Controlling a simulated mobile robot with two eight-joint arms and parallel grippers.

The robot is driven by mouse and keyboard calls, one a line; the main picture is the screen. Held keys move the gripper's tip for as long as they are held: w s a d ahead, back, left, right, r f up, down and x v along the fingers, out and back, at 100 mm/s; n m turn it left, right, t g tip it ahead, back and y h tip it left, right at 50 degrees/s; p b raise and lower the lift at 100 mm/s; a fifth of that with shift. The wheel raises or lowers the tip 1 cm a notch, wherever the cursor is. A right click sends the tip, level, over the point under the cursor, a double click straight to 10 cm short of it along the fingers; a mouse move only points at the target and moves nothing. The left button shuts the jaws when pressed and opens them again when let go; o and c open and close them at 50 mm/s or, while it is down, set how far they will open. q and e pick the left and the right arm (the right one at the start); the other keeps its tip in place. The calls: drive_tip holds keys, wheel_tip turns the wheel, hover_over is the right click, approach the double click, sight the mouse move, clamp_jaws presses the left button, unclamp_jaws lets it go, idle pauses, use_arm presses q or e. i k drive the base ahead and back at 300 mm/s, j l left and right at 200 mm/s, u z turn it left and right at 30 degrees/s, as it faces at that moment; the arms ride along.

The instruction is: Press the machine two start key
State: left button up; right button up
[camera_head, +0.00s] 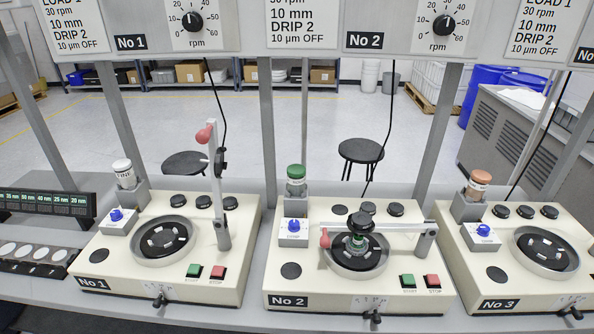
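Machine two (300,274) is the cream box in the middle with a "No 2" label (288,301) on its front. Its green start key (408,281) is at the front right of its top, left of a red stop key (433,281). Its arm with a red knob (325,238) lies level across the round plate (358,262), over a green-banded piece (357,243). Neither of my grippers shows in the head view.
Machine one (130,272) stands to the left with its arm (217,185) raised. Machine three (500,277) stands to the right, partly cut off. Grey posts (268,130) rise behind the machines to an overhead panel (300,25). The space above machine two's keys is clear.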

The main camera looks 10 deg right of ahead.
sight(407, 280)
drive_tip(key=z, duration=1.5)
